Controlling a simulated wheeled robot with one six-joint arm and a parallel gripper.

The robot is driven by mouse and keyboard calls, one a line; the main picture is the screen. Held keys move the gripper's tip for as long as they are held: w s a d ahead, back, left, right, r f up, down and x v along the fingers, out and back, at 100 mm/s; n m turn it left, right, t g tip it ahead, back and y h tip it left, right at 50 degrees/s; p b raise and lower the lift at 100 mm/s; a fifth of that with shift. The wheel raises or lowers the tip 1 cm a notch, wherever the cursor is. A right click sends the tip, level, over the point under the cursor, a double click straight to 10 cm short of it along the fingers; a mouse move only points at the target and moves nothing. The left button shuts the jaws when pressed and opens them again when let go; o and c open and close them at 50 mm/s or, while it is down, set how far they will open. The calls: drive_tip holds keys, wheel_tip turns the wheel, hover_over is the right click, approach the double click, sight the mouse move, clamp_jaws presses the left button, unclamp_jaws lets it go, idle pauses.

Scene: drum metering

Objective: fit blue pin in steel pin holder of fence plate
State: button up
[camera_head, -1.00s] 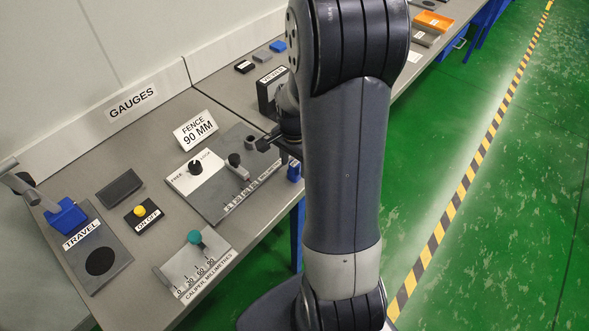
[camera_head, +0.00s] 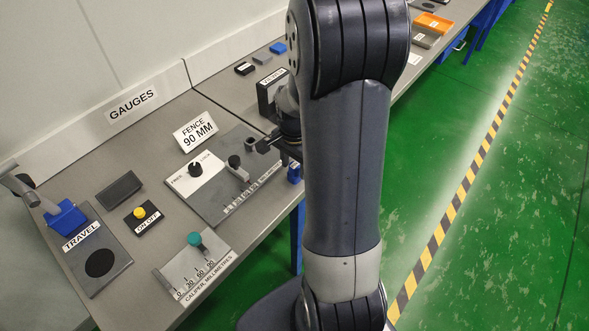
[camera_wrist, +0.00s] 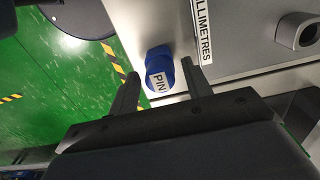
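The blue pin (camera_wrist: 160,68), with a white PIN label, shows in the wrist view at the edge of the bench. In the head view its blue shape (camera_head: 294,172) sits at the bench's front edge, partly behind my arm. My gripper (camera_wrist: 159,69) is open, with one finger on each side of the pin in the picture; I cannot tell whether they touch it. In the head view my gripper (camera_head: 266,144) is partly hidden by my arm. The fence plate (camera_head: 215,203) lies flat, with the steel pin holder (camera_head: 249,144) at its far right; the holder's round hole (camera_wrist: 307,34) looks empty.
The fence plate carries a black-knobbed slider (camera_head: 236,165) and a white lock panel with a black knob (camera_head: 195,170). A FENCE 90 MM sign (camera_head: 195,131) stands behind. The caliper plate (camera_head: 195,264) is nearer. Green floor (camera_wrist: 75,70) lies beyond the bench edge.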

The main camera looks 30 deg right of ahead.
sight(294, 165)
clamp_jaws()
drive_tip(key=shift+r, duration=0.1)
idle(0.3)
drive_tip(key=shift+r+p, duration=2.35)
drive_tip(key=shift+r, duration=0.6)
wheel_tip(294, 165, up, 4)
drive_tip(key=p, duration=0.3)
